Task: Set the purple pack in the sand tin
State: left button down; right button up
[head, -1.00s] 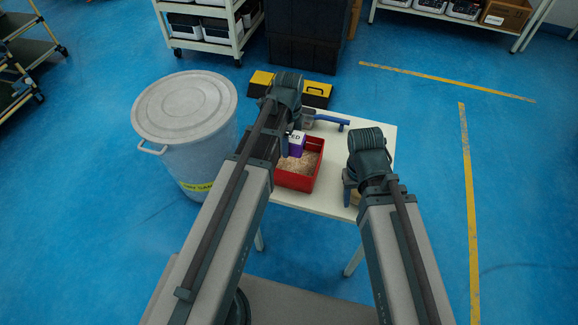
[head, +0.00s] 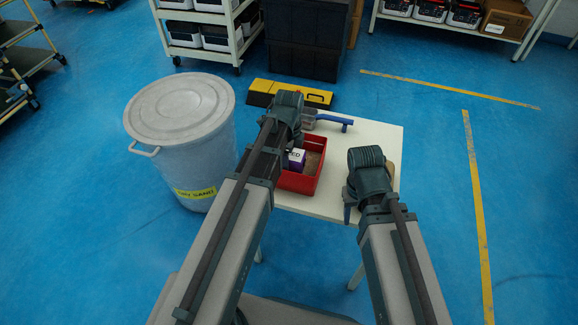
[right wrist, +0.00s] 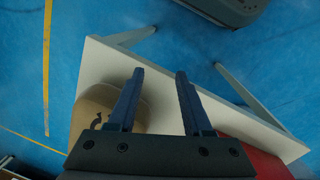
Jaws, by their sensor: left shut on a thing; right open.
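The purple pack (head: 297,157), with a white top and dark lettering, is in the red sand tin (head: 299,184) on the small table in the head view. My left gripper (head: 289,146) is shut on the pack; its fingers are mostly hidden by my arm. The pack's lower part is hidden, so I cannot tell whether it touches the sand. Brown sand shows in the tin to its right. My right gripper (head: 347,205) is open and empty at the table's right side; its spread fingers show in the right wrist view (right wrist: 160,73).
A blue-handled tool (head: 333,121) lies behind the tin on the white table (head: 372,136). A tan object (right wrist: 104,103) is close to my right gripper.

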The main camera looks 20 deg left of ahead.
pick_arm(q)
jog(key=shift+f, duration=0.5)
pick_arm(e)
jog(key=shift+f, duration=0.5)
pick_arm(q)
jog(key=shift+r, duration=0.15)
pick_arm(e)
jog(key=shift+r, duration=0.15)
pick_arm(q)
grip_release()
